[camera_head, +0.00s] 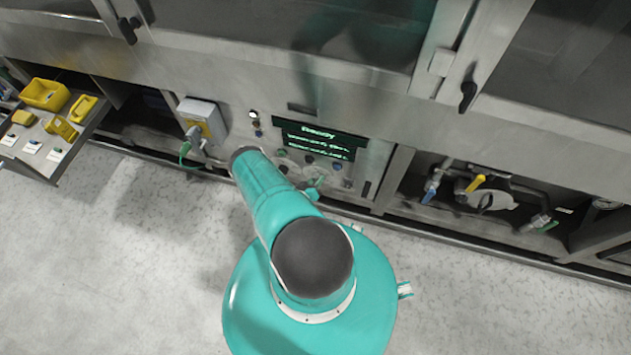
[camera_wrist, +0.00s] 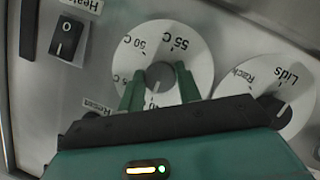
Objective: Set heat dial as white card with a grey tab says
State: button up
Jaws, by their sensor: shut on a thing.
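The heat dial (camera_wrist: 203,50) is a round white disc on the steel panel in the wrist view. It is marked 50 C and 55 C, and its lower marks are partly hidden behind my gripper. My gripper (camera_wrist: 160,72) is shut on the dial's grey central knob, with one green finger on each side. In the head view, small white cards (camera_head: 31,146) lie in the open drawer at the left. Their tabs and writing are too small to read, so I cannot tell which one has the grey tab.
A second white dial (camera_wrist: 265,82), marked Rack and Lids, sits close on the right. A black rocker switch (camera_wrist: 67,38) is on the left. A lit display (camera_head: 318,138) reads Ready. Yellow bins (camera_head: 45,93) stand in the drawer. Pipes with valves (camera_head: 476,183) fill a right-hand recess.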

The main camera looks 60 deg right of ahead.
dwell(0.4)
jog(key=o, duration=1)
jog(key=shift+d, duration=0.1)
jog(key=s+v, duration=0.1)
jog(key=v, duration=1.3)
jog(key=shift+w, duration=0.5)
jog(key=shift+w, duration=0.15)
